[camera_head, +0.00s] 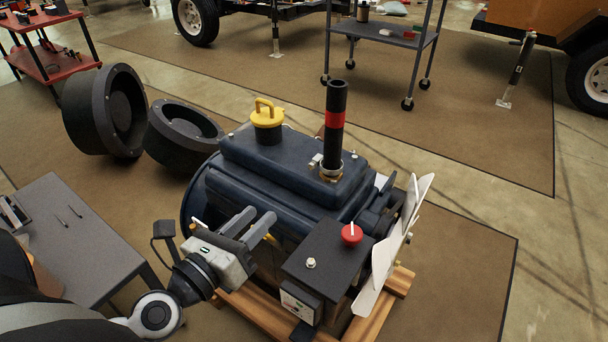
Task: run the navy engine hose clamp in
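The navy engine (285,165) sits on a wooden pallet frame in the middle of the view. A black upright hose (336,105) with a red band rises from its top. A brass-coloured hose clamp (331,174) is around the hose's foot, with a small pale screw part on its left side. How tight the clamp is cannot be told. My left gripper (262,214) is in front of the engine's near side, left of and below the clamp and apart from it. Its two fingers stand apart with nothing visible between them. My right gripper is not in view.
A yellow filler cap (267,115) stands left of the hose. A black box with a red knob (351,233) and a white fan (395,250) are at the right. A grey table (80,235) stands left. Two black wheel-like parts (110,110) lie behind it.

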